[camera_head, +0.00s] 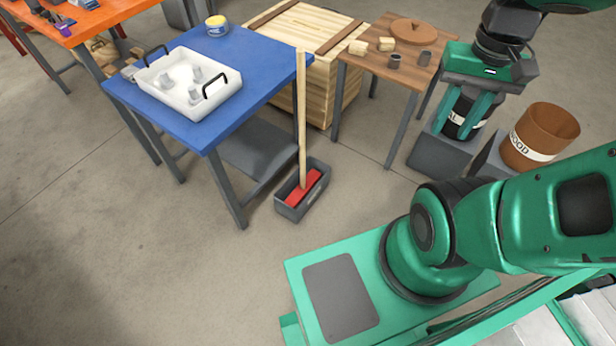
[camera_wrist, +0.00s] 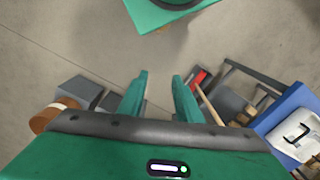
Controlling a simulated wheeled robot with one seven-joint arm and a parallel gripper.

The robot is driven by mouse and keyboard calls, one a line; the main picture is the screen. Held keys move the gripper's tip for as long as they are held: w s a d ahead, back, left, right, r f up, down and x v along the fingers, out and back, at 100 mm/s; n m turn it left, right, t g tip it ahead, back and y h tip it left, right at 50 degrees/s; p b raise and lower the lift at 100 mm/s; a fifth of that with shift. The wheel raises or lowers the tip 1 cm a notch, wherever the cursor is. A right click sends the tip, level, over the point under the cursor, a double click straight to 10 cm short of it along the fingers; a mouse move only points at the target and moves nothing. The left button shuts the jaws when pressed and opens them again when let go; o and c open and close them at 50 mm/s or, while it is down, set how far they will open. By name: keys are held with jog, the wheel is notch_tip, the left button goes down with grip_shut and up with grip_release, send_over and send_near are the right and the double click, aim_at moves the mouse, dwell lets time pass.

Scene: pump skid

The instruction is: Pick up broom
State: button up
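The broom (camera_head: 302,118) stands upright in a grey bin (camera_head: 292,208) on the floor, its pale wooden handle rising past the right edge of the blue table. Its red head (camera_head: 304,187) sits inside the bin. In the wrist view the broom handle (camera_wrist: 210,104) and red head (camera_wrist: 197,79) show to the right of my fingers. My gripper (camera_head: 478,110) is at the upper right in the head view, pointing down, well to the right of the broom. In the wrist view my gripper (camera_wrist: 158,85) has its two green fingers apart with nothing between them.
A blue table (camera_head: 255,62) with a white tray (camera_head: 160,80) stands left of the broom. A wooden crate (camera_head: 345,85) is behind it. A small wooden table (camera_head: 385,68) stands between the broom and my gripper. A brown bin (camera_head: 540,130) stands at right. Floor in front is clear.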

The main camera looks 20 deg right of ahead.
jog(key=shift+w+d, duration=0.2)
jog(key=shift+d, duration=0.1)
jog(key=shift+o, duration=0.6)
